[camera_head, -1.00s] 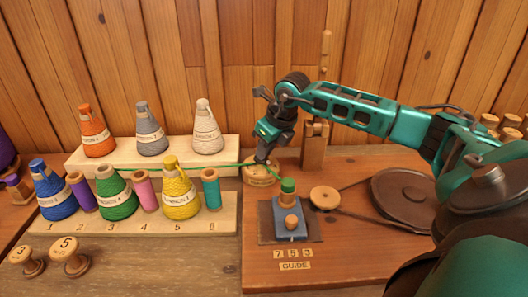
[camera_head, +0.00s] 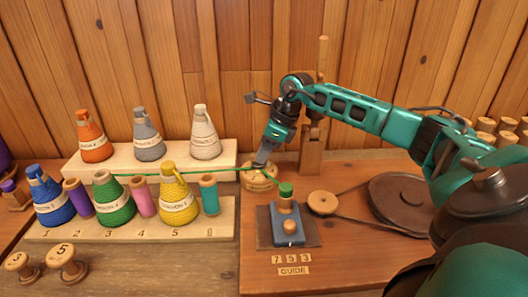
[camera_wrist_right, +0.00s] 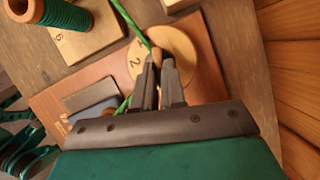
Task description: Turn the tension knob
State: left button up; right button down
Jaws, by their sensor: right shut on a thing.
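The tension knob (camera_head: 259,180) is a round pale wooden disc with markings on the brown board, right of the cone racks. It also shows in the right wrist view (camera_wrist_right: 182,62), with a "2" and a small upright piece at its middle. My right gripper (camera_head: 260,163) reaches down onto it from above. In the right wrist view its fingers (camera_wrist_right: 160,62) are close together over the disc, shut on the knob's small middle piece, which they partly hide. A green thread (camera_head: 215,170) runs from the green cone past the knob to a green-topped spool (camera_head: 286,190). My left gripper is not in view.
Thread cones and small spools stand on two pale racks (camera_head: 75,233) at left. A blue block (camera_head: 290,230), a small pulley (camera_head: 322,202) and a large dark wheel (camera_head: 402,203) stand right of the knob. Two wooden knobs (camera_head: 66,262) are at the front left.

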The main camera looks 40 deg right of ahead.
dwell(0.3)
jog(key=c, duration=1.2)
grip_release()
pick_arm(q)
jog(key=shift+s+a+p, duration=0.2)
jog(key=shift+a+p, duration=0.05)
jog(key=shift+p, duration=0.15)
pick_arm(e)
jog(key=v, duration=1.3)
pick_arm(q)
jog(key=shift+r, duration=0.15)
pick_arm(e)
jog(key=shift+w+a, duration=0.1)
